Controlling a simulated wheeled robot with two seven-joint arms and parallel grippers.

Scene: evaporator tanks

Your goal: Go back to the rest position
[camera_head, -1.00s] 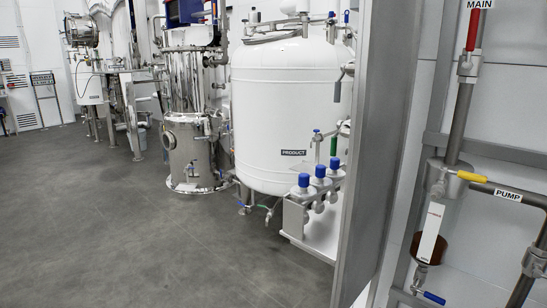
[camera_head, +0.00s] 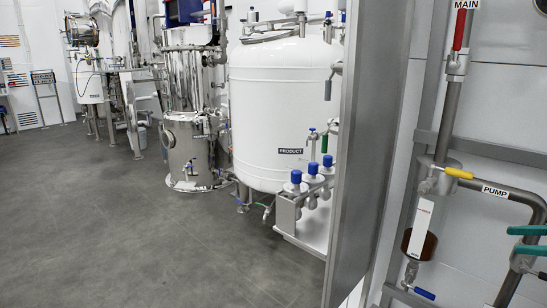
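Neither of my grippers can be made out in the head view, and no arm of mine shows clearly. Whether the grippers hold anything cannot be seen. In front of me on the right is a pipe panel. It has a red MAIN handle (camera_head: 458,30) at the top, a yellow handle (camera_head: 458,173) by the PUMP label (camera_head: 495,190), and a blue handle (camera_head: 425,294) at the bottom. Two green lever-like parts (camera_head: 528,230) are cut off by the right edge.
A grey upright post (camera_head: 352,160) stands close, left of the panel. Behind it are the white PRODUCT tank (camera_head: 272,110), blue-capped valves (camera_head: 313,169) and a steel column (camera_head: 190,90). More tanks stand far left. The grey floor (camera_head: 90,230) at left is clear.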

